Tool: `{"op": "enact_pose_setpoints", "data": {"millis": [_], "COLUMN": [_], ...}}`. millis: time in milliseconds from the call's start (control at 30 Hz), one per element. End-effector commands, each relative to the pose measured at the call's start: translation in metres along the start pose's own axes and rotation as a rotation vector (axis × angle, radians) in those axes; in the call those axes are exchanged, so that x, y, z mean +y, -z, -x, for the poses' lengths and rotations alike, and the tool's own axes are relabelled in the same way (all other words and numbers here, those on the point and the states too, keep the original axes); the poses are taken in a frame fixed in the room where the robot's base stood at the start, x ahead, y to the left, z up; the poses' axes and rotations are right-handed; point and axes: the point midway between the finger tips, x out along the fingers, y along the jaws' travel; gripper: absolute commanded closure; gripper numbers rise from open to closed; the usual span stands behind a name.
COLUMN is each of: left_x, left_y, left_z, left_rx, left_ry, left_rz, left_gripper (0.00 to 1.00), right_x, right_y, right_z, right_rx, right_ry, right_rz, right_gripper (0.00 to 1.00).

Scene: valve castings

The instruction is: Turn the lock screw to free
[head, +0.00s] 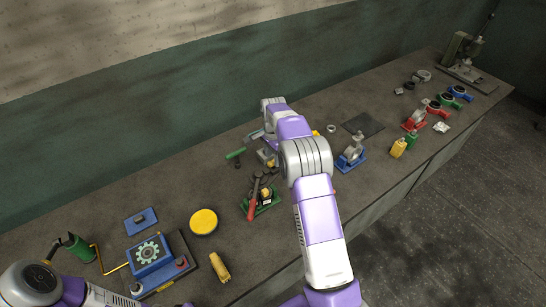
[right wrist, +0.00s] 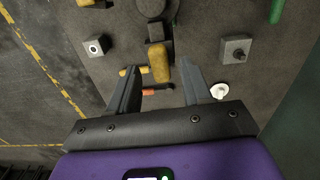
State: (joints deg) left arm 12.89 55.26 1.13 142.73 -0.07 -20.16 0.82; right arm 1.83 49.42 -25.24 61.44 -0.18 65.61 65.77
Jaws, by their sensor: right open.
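My right gripper (right wrist: 160,70) is open in the right wrist view, with one finger on each side of a yellow handle-like piece (right wrist: 159,62). I cannot tell whether the fingers touch it. A dark block (right wrist: 156,32) is beyond this piece. In the head view my right gripper (head: 258,136) is over the back of the bench, partly hidden by its own arm. A grey block with a dark knob (right wrist: 236,50) is to the right in the wrist view. I cannot tell for certain which part is the lock screw. My left gripper is outside the views.
A yellow disc (head: 204,222), a blue gear box (head: 150,254) and a yellow piece (head: 219,267) lie to the left. Blue (head: 350,162) and red (head: 414,119) castings stand to the right.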

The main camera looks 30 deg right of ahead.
Motion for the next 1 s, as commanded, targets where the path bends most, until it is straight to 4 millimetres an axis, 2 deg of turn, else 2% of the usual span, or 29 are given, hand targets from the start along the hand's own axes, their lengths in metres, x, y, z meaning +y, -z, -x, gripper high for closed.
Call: {"op": "enact_pose_setpoints", "data": {"millis": [133, 433, 700, 767, 1000], "left_x": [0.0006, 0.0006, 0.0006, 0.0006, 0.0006], "left_y": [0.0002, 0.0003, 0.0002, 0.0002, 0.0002], "left_z": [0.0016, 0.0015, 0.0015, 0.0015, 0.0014], "left_rx": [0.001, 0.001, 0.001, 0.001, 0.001], "left_ry": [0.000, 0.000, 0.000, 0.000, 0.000], "left_rz": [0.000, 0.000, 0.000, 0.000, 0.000], "left_gripper": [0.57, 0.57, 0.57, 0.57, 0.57], "right_x": [0.0004, 0.0001, 0.0000, 0.0000, 0.0000], "right_y": [-0.0001, -0.0002, -0.0002, -0.0002, -0.0001], "right_z": [-0.0124, -0.0148, -0.0145, -0.0144, -0.0142], "right_rx": [-0.001, -0.001, -0.001, -0.001, -0.001], "right_ry": [-0.001, 0.000, 0.001, 0.001, 0.001], "right_rz": [0.000, 0.000, 0.000, 0.000, 0.013], "right_gripper": [0.51, 0.51, 0.92, 1.00, 1.00]}}
